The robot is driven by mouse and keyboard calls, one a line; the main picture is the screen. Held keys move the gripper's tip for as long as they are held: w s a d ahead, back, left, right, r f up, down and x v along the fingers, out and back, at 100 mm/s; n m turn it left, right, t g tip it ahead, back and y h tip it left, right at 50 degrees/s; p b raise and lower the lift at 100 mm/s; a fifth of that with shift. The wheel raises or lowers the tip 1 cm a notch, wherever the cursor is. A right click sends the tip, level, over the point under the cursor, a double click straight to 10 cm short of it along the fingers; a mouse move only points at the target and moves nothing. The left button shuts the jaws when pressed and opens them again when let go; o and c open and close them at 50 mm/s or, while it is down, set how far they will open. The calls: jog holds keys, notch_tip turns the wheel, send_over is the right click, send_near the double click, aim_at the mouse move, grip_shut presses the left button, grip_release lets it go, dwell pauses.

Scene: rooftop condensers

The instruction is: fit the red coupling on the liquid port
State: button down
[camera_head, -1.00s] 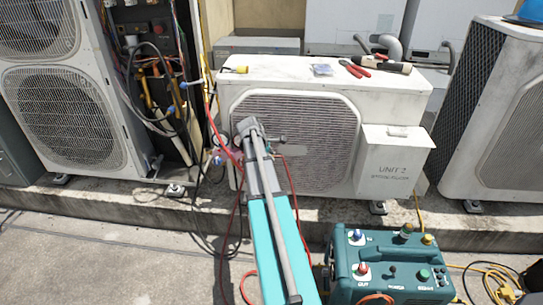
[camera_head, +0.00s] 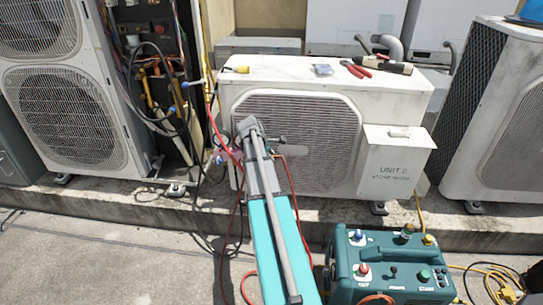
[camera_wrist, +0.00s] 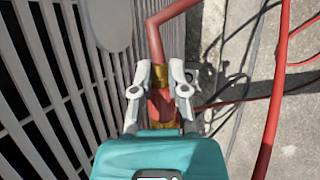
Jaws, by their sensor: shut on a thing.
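My gripper (camera_wrist: 160,80) is shut on the red coupling (camera_wrist: 159,103), which has brass-coloured bands, in the wrist view. A finger lies on each side of it. A red hose (camera_wrist: 156,42) runs up from the coupling and bends right. The coupling is close beside the grille (camera_wrist: 60,75) of the condenser. The white condenser unit (camera_head: 250,72), marked UNIT 2, stands ahead. I cannot make out the liquid port in either view.
A teal machine (camera_head: 375,262) with knobs stands at the front right, with yellow cable (camera_head: 492,280) beside it. Red-handled pliers (camera_head: 354,69) lie on the unit's top. An open cabinet with wiring (camera_head: 160,85) stands left. Hoses cross the roof near my arm.

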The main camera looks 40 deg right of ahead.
jog(key=shift+w+a, duration=0.2)
jog(key=shift+w, duration=0.05)
dwell(0.6)
jog(key=c, duration=0.6)
grip_release()
jog(key=shift+o, duration=0.2)
jog(key=shift+s, duration=0.1)
jog(key=shift+s+d, duration=1.2)
jog(key=shift+s, duration=0.25)
jog(key=shift+s+d, duration=1.15)
jog(key=shift+s, duration=0.25)
jog(key=shift+s+r, duration=0.1)
